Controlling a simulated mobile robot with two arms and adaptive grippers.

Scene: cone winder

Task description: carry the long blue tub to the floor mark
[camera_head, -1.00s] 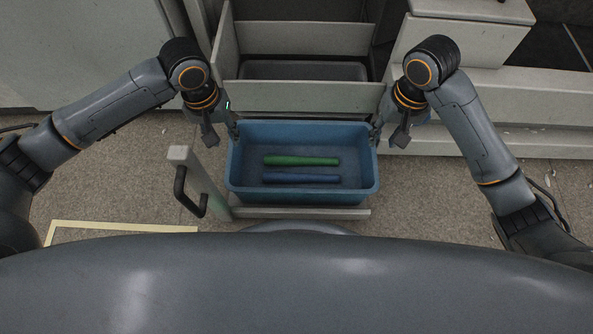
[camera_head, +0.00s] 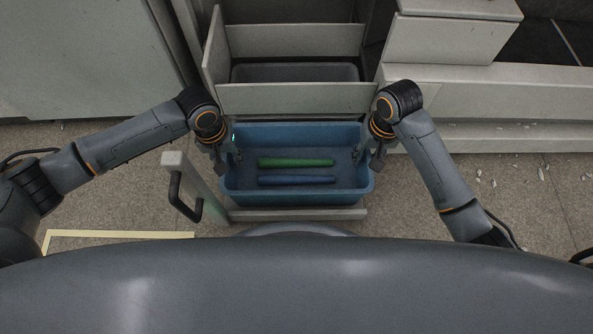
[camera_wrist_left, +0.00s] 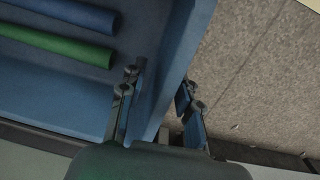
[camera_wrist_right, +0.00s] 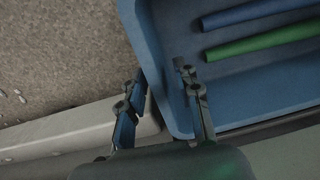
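The long blue tub (camera_head: 300,197) stands upright in front of the machine, with a green tube (camera_head: 295,162) and a blue tube (camera_head: 296,180) lying in it. My left gripper (camera_head: 229,160) is at the tub's left end; in the left wrist view its spread fingers (camera_wrist_left: 158,90) straddle the end wall, one inside and one outside. My right gripper (camera_head: 368,160) is at the right end; its spread fingers (camera_wrist_right: 160,88) likewise straddle that wall. Neither looks closed on it. The floor mark (camera_head: 120,234), a yellow outline, is at lower left, partly hidden by my body.
A grey post with a black handle (camera_head: 180,195) stands close to the tub's left. A pale ledge (camera_head: 300,214) runs along the tub's near side. Grey bins (camera_head: 295,98) of the machine are directly behind. Floor at left and right is mostly clear, with small scraps at right.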

